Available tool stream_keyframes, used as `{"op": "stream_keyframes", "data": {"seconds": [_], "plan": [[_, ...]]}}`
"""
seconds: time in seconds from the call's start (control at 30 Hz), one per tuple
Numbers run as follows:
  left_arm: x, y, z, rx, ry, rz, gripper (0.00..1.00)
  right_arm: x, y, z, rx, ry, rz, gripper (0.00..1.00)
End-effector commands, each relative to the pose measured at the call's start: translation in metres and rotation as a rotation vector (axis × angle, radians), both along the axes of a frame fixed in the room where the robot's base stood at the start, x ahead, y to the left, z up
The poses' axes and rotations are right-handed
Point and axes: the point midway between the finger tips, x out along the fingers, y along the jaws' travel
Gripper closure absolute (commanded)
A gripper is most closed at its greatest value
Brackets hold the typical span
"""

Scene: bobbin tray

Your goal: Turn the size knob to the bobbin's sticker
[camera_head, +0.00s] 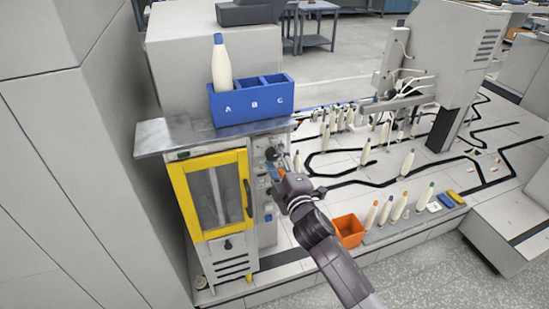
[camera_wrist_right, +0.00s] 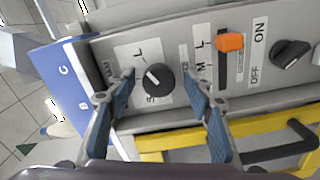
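The size knob (camera_wrist_right: 159,79) is a round black dial with a white pointer mark, on a light label plate of the control panel in the right wrist view. An L and an S are readable beside it; its mark points toward the picture's upper left. My right gripper (camera_wrist_right: 157,84) is open, one blue-padded finger on either side of the knob, with gaps visible. In the head view my right gripper (camera_head: 281,169) is at the panel and hides much of it. A bobbin (camera_head: 221,65) with a blue tip stands upright in compartment A of the blue tray (camera_head: 253,114); I see no sticker clearly.
Beside the size knob are an orange slider (camera_wrist_right: 230,41) and a black ON/OFF knob (camera_wrist_right: 290,53). The machine has a yellow-framed door (camera_head: 208,236). Several bobbins stand on the right, near an orange bin (camera_head: 348,230). Compartments B and C look empty.

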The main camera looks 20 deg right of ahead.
Motion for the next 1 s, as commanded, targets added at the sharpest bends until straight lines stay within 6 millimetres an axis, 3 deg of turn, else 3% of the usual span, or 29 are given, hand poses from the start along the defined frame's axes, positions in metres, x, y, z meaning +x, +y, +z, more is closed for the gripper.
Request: {"op": "stream_keyframes", "data": {"seconds": [0.33,0.8,1.0], "plan": [[-0.001,0.001,0.0,0.001,0.001,0.001,1.0,-0.008,0.0,0.0,-0.001,-0.001,0.0,0.53],[0.0,0.0,0.0,0.0,0.0,0.0,1.0,-0.097,-0.003,-0.001,0.0,0.002,0.001,0.53],[0.0,0.0,0.0,0.0,0.0,0.0,1.0,-0.116,-0.004,0.0,0.0,0.0,0.0,0.53]]}}
